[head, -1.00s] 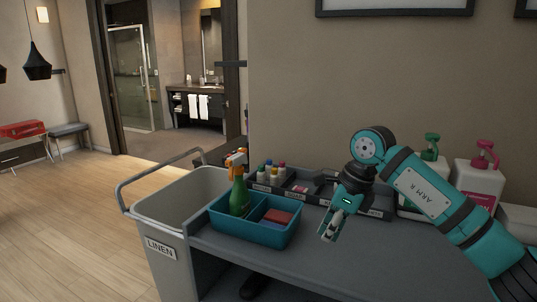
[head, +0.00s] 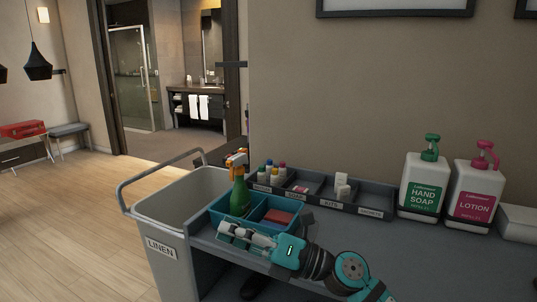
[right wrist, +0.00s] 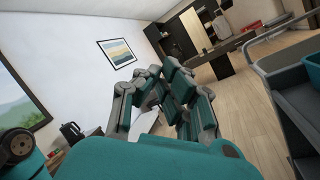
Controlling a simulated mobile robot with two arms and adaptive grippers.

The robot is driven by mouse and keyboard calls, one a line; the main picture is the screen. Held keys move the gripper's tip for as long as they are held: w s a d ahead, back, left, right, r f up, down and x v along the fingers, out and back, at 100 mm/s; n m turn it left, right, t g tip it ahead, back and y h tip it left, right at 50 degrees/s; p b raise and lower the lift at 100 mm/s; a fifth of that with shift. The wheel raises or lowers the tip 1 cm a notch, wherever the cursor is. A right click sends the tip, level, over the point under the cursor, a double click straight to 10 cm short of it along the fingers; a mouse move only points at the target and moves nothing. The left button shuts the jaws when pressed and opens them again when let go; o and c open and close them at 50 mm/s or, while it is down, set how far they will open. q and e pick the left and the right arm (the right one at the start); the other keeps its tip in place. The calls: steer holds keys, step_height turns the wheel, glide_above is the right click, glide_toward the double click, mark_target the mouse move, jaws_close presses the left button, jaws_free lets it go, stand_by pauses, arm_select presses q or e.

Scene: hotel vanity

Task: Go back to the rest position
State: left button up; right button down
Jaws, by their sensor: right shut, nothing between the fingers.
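My right gripper (head: 238,235) is shut and empty. In the head view it points left, in front of the teal caddy (head: 261,228), and covers part of its front side. Its fingers also show in the right wrist view (right wrist: 168,100), facing the room. The caddy stands on the grey cart top and holds a green spray bottle with an orange head (head: 239,188) and a red sponge-like block (head: 279,217). My left gripper is in neither view.
A divided tray (head: 330,203) of small bottles and white items lies along the wall. Hand soap (head: 424,185) and lotion (head: 474,194) pump bottles stand at right. The linen bin (head: 158,215) is at the cart's left end. The cart top's right part (head: 440,260) is clear.

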steer(key=w+d+f+m+t+h, duration=0.2)
steer(key=d+f+m+t+h, duration=0.2)
steer(key=d+m+t+h, duration=0.7)
steer(key=w+d+f+m+t+h, duration=0.1)
steer(key=d+f+m+t+h, duration=0.35)
steer(key=m, duration=1.15)
steer(key=s+d+f+m+g+h, duration=0.35)
steer(key=d+f+m, duration=0.3)
steer(key=f, duration=0.35)
steer(key=s+d+f+m+g+h, duration=0.2)
steer(key=s+d+f+m+g, duration=0.2)
steer(key=s+f+g, duration=0.5)
steer(key=s+f+m+g, duration=0.1)
steer(key=s+f, duration=0.2)
steer(key=s, duration=0.3)
steer(key=s+d+f+m+g, duration=0.1)
steer(key=s+f+g, duration=0.15)
steer(key=s, duration=0.35)
steer(key=s+f+g, duration=0.1)
steer(key=s+f, duration=0.3)
steer(key=s, duration=0.2)
step_height(320, 180, down, 24)
steer(key=r, duration=0.1)
steer(key=s+d+f+g, duration=0.2)
steer(key=s+d+f, duration=0.1)
steer(key=s+f, duration=1.4)
steer(key=shift+s+f, duration=0.25)
steer(key=shift+f, duration=0.7)
